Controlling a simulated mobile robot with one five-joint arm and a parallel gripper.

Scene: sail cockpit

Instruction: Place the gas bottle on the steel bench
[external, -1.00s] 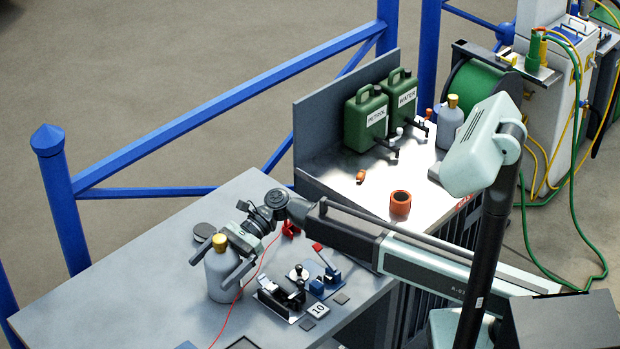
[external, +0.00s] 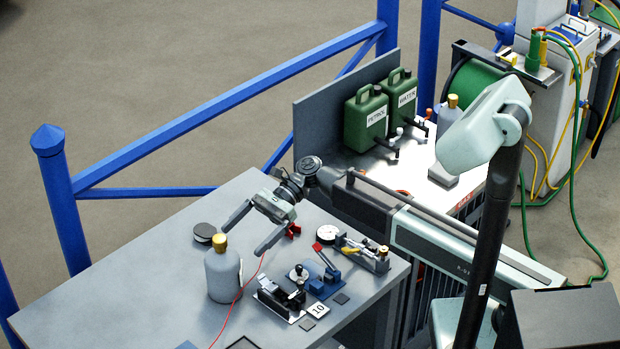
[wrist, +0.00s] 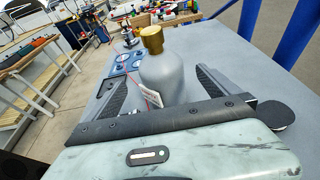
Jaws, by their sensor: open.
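The gas bottle (external: 222,274) is grey with a brass-yellow cap. It stands upright on a grey metal bench top (external: 150,290) in the external view. In the wrist view the bottle (wrist: 168,78) appears between my fingers with a tag on its side. My gripper (external: 243,241) is open and empty, behind and to the right of the bottle, with its fingertips pointing toward it. A gap shows between them in the external view. A second, shinier bench top (external: 335,178) adjoins behind. I cannot tell from its look which bench is called steel.
Clamps and small tools (external: 285,290) and a gauge (external: 327,234) lie right of the bottle. A dark round disc (external: 205,231) lies behind it. Green cans (external: 366,122) and another yellow-capped bottle (external: 449,112) stand on the rear bench. The bench's left part is clear.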

